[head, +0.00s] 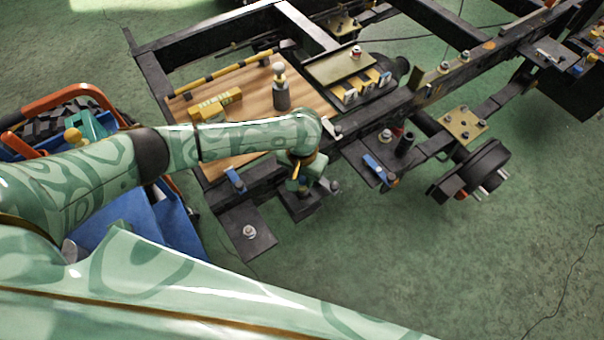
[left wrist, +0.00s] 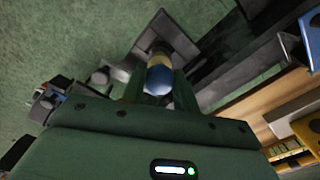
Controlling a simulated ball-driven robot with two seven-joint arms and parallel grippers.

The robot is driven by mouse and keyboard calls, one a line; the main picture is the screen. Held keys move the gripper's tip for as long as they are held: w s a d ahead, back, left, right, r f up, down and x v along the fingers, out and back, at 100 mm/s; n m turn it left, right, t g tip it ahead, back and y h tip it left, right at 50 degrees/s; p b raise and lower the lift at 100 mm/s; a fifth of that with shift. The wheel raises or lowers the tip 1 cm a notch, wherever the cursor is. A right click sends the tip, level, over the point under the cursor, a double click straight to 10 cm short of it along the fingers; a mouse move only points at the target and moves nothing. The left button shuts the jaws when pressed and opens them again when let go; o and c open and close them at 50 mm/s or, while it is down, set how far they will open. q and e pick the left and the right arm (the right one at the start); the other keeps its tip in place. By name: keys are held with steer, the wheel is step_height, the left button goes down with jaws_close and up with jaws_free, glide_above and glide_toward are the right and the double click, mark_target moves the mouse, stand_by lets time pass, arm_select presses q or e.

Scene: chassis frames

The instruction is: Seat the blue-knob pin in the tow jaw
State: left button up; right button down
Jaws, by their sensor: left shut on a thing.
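The blue-knob pin shows its round blue knob (left wrist: 159,80) in the left wrist view, with a pale yellowish band above it. My left gripper (left wrist: 158,92) is shut on it, the fingers on both sides of the knob. In the head view my left gripper (head: 300,182) points down at the near end of the chassis, and the pin is mostly hidden there. A dark bracket (head: 306,208), which looks like the tow jaw, is just below the gripper. I cannot tell whether the pin's lower end is in it. My right gripper is not in view.
The chassis frame (head: 355,148) carries a wooden deck (head: 245,125) with a yellow box (head: 217,104) and a grey bottle-like part (head: 281,90). A blue clamp (head: 235,180) and a bolted plate (head: 248,235) lie left of the gripper. Green floor (head: 400,260) is clear at right.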

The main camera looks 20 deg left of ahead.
arm_select(q)
steer(key=shift+f, duration=0.9)
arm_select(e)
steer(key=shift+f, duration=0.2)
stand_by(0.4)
arm_select(q)
steer(key=o, duration=1)
steer(key=shift+o, duration=0.2)
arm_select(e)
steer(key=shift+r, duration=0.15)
arm_select(q)
steer(key=shift+r+p, duration=1.5)
steer(key=shift+p, duration=0.35)
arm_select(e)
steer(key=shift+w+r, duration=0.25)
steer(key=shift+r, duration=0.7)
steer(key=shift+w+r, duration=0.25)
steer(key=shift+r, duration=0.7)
arm_select(q)
step_height(320, 180, up, 5)
steer(key=p, duration=0.6)
steer(key=shift+r, duration=0.15)
steer(key=shift+f, duration=0.2)
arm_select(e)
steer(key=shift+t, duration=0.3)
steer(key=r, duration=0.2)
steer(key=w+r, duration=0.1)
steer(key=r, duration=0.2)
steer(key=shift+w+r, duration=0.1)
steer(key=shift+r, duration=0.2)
